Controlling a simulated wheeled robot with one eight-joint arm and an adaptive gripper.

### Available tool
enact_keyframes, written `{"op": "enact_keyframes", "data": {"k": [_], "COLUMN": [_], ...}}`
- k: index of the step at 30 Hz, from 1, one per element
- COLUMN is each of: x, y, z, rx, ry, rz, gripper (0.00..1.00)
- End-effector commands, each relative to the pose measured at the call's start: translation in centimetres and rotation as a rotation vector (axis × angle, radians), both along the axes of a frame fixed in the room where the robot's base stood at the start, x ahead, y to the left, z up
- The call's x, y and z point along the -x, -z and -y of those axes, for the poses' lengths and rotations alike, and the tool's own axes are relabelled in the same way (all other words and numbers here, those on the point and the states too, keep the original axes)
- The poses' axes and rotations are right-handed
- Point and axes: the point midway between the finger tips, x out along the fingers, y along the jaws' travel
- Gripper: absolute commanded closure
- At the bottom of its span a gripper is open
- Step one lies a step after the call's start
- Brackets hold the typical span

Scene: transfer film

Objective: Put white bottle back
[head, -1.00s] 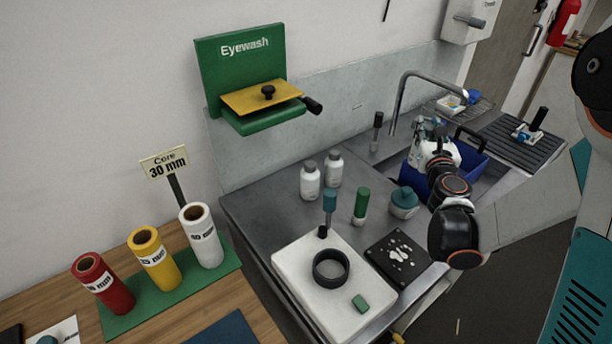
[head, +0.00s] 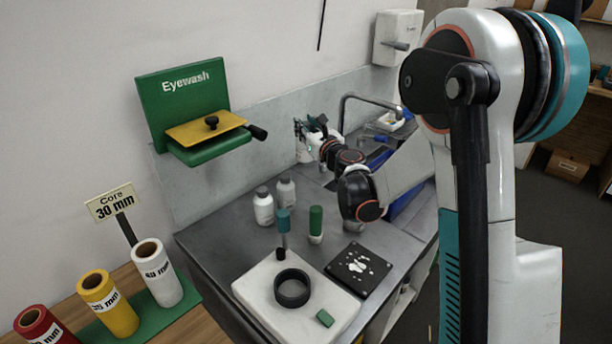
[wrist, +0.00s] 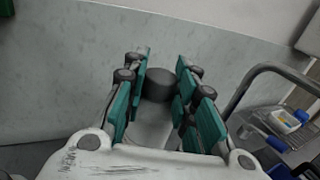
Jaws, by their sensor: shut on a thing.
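My gripper (head: 308,131) is at the back of the metal counter, in front of the wall panel and left of the tap. In the wrist view my gripper (wrist: 160,72) is shut on a white bottle (wrist: 152,128) with a dark grey cap, which sits between the teal finger pads. The bottle's lower part is hidden by the gripper. Two similar white bottles with grey caps, a front one (head: 264,207) and a rear one (head: 286,191), stand upright side by side on the counter, apart from my gripper.
A teal-topped tool (head: 283,221) and a green-capped tube (head: 316,222) stand near the bottles. A white board with a black ring (head: 292,288) and a black plate (head: 359,268) lie in front. The tap (head: 372,99) rises behind my arm. The eyewash shelf (head: 207,131) juts from the wall.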

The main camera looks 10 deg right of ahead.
Motion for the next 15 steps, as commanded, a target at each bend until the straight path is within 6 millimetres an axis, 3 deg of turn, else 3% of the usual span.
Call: {"op": "enact_keyframes", "data": {"k": [1, 9, 15], "x": [0.0, 0.0, 0.0], "y": [1.7, 7.7, 9.6], "z": [0.0, 0.0, 0.0], "rx": [0.0, 0.0, 0.0], "ry": [0.0, 0.0, 0.0], "rz": [0.0, 0.0, 0.0], "gripper": [1.0, 1.0, 1.0]}}
